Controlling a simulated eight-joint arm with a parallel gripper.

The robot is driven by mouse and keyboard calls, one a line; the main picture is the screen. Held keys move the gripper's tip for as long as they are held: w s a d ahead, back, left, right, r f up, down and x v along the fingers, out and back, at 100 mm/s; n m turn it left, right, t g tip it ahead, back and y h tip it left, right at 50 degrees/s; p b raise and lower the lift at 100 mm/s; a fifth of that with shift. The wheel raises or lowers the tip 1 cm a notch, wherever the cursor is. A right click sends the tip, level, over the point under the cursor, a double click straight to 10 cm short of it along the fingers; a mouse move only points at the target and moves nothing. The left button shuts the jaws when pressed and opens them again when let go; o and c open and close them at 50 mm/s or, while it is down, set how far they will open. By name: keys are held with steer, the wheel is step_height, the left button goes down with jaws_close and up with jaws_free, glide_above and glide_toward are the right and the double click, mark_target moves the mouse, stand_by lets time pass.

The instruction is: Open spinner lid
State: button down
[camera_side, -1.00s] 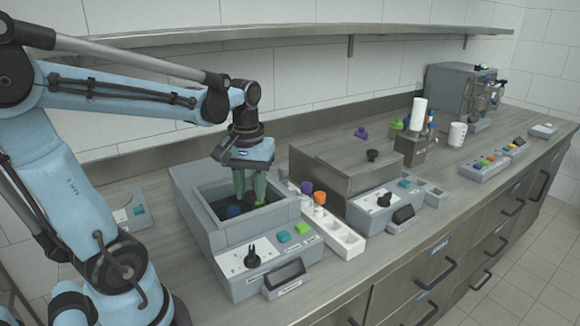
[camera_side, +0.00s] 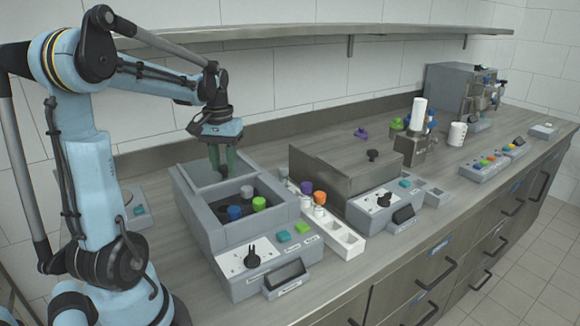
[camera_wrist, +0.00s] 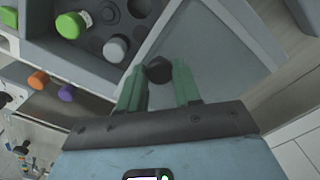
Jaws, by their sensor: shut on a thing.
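The spinner (camera_side: 205,239) is a grey box on the counter at the left, with a square opening on top. In the wrist view the lid (camera_wrist: 215,50) fills the upper middle. My gripper (camera_side: 224,172) is above the rear of the box; in the wrist view my gripper (camera_wrist: 159,78) is shut on the lid's dark knob (camera_wrist: 158,68).
A white rack (camera_side: 340,238) with purple and orange capped tubes stands right of the spinner. A steel box (camera_side: 335,180) with a dark knob is beyond it. The spinner's front panel (camera_side: 255,260) has a black dial and coloured buttons. A shelf runs along the wall.

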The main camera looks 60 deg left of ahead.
steer(key=c, duration=0.8)
jaws_free()
step_height(320, 180, up, 12)
steer(key=shift+r, duration=0.1)
steer(key=d+f+m+t, duration=0.2)
steer(key=d+f+m, duration=0.1)
steer(key=d, duration=0.5)
steer(key=w+d+f+m+t, duration=0.1)
steer(key=d+f+m+t, duration=0.1)
steer(key=d+f, duration=0.3)
steer(key=w+d+f+m+t, duration=0.1)
steer(key=d+f+m+t, duration=0.2)
steer(key=d, duration=0.9)
steer(key=shift+d+f+m, duration=0.35)
steer(key=shift+f+m, duration=0.15)
steer(key=shift+f, duration=0.15)
